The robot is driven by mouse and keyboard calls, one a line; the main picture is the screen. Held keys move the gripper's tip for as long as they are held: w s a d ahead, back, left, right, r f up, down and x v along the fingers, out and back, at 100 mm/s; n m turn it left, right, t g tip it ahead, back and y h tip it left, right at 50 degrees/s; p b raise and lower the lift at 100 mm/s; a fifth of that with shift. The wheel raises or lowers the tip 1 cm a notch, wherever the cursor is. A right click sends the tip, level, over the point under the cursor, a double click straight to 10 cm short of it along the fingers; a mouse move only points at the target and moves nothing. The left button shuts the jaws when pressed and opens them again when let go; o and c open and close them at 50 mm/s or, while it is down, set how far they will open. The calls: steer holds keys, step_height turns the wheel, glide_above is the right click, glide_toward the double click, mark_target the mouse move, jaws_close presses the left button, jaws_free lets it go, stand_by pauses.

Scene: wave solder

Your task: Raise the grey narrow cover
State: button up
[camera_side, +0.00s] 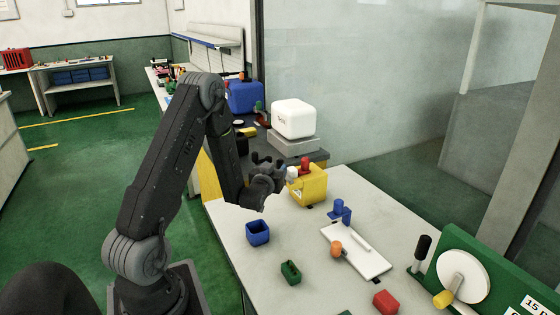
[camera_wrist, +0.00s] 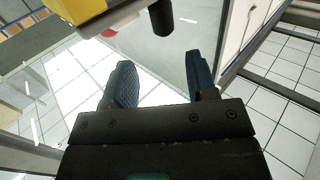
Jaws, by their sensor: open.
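My gripper (camera_side: 268,161) is raised above the table in the side view, its fingers beside the yellow box (camera_side: 311,189) with a red knob. In the wrist view my gripper (camera_wrist: 160,60) has its two blue fingers apart with nothing between them. I cannot tell for sure which thing is the grey narrow cover. A small pale grey piece (camera_side: 292,172) shows at the yellow box's left top edge, near the fingers. A yellow body (camera_wrist: 72,22) and a dark cylinder (camera_wrist: 162,17) show at the top of the wrist view.
A white box (camera_side: 293,118) stands on a grey block behind. A white flat panel (camera_side: 372,264) with blue and orange pieces lies on the table. A blue open cup (camera_side: 258,233), a green cup (camera_side: 291,272) and a red block (camera_side: 385,302) lie in front. A green panel stands right.

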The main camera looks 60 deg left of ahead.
mark_target(279, 161)
steer(key=shift+w+a+f, duration=0.1)
steer(key=shift+a+f, duration=0.05)
steer(key=shift+a, duration=0.35)
steer(key=x, duration=0.6)
steer(key=shift+w+a, duration=0.25)
jaws_close()
